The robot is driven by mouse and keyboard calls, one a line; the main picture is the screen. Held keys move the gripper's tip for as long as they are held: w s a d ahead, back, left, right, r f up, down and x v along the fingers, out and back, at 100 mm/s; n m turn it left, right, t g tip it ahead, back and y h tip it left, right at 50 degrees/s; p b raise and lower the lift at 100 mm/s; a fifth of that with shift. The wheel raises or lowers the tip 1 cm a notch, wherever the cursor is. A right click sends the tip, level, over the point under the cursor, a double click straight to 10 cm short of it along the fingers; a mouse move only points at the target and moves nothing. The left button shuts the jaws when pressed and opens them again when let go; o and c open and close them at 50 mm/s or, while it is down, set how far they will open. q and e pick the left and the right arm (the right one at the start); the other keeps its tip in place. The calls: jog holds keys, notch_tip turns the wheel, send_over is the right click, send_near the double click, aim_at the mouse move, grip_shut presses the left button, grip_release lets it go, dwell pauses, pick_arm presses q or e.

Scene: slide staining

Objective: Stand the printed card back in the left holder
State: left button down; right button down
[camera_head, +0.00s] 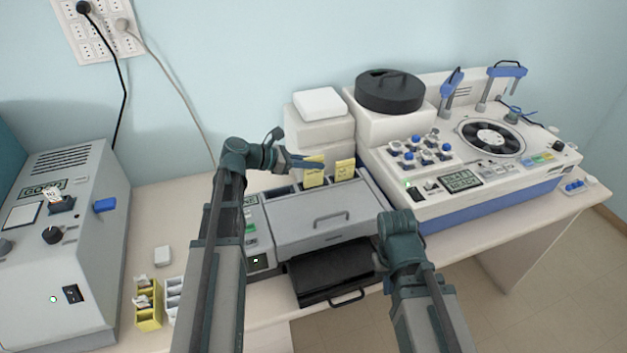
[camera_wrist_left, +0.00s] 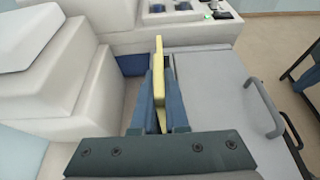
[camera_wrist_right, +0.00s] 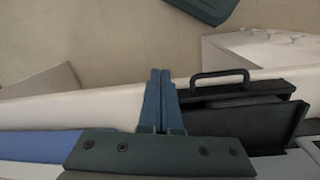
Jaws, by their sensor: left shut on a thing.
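A yellow printed card (camera_head: 314,172) stands roughly upright at the back edge of the grey machine. My left gripper (camera_head: 306,162) is shut on it; the card's thin edge (camera_wrist_left: 160,85) shows between the fingers in the left wrist view. A second yellow card (camera_head: 345,169) stands just to its right, clear of the fingers in the head view. Dark blue holder parts show behind the machine, but the cards hide much of them. I cannot tell whether the held card is seated. My right gripper (camera_wrist_right: 160,100) is shut and empty near the black tray (camera_wrist_right: 240,118).
The grey machine (camera_head: 318,221) has a lid handle and a black drawer in front. White stacked boxes (camera_head: 320,131) stand close behind the left gripper. A white-and-blue staining unit (camera_head: 465,182) is at the right. A yellow rack (camera_head: 149,310) stands at the front left.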

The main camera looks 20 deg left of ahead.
aim_at(313, 186)
pick_arm(q)
jog(key=shift+f+b, duration=1.8)
jog(key=shift+f, duration=0.15)
jog(key=c, duration=0.9)
grip_release()
